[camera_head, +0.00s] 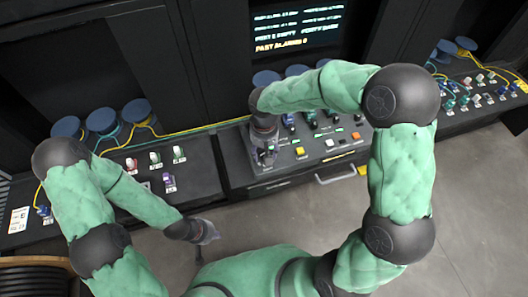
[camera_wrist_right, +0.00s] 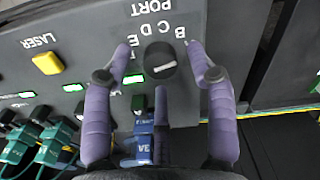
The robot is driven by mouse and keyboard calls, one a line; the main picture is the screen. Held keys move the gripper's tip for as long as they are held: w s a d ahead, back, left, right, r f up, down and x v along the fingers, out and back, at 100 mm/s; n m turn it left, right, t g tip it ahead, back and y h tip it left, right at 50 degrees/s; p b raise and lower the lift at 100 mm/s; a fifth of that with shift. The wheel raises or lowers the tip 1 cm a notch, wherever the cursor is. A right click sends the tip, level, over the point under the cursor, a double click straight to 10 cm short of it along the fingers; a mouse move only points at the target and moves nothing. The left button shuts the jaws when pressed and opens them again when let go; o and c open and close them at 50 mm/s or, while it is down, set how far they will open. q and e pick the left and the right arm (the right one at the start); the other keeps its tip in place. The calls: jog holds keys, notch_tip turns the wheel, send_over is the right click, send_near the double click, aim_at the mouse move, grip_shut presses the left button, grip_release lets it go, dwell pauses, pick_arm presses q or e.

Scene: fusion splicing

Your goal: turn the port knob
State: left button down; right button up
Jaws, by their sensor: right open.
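The port knob (camera_wrist_right: 160,58) is a round black dial with a short white mark, beside the letters B, C, D, E and the word PORT on the dark panel in the right wrist view. My right gripper (camera_wrist_right: 160,48) is open, with one purple finger on each side of the knob and visible gaps between. In the head view my right gripper (camera_head: 264,152) is over the left part of the middle console and hides the knob. My left gripper (camera_head: 206,232) hangs low in front of the consoles, apart from them; its jaw opening is unclear.
A yellow LASER button (camera_wrist_right: 47,63) and small green lights are left of the knob. A blue plug (camera_wrist_right: 143,145) is close below, between the fingers. A screen (camera_head: 297,28) with text stands behind the middle console (camera_head: 240,172). A grey handle (camera_head: 342,174) sticks out at its front.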

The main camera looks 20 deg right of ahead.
jog(key=shift+f, duration=0.4)
jog(key=c, duration=1.1)
jog(key=shift+c, duration=0.2)
jog(key=shift+r+n+p, duration=0.1)
jog(key=shift+n+p, duration=0.7)
jog(key=shift+n, duration=0.4)
jog(key=shift+n+p, duration=0.95)
jog(key=shift+n, duration=0.75)
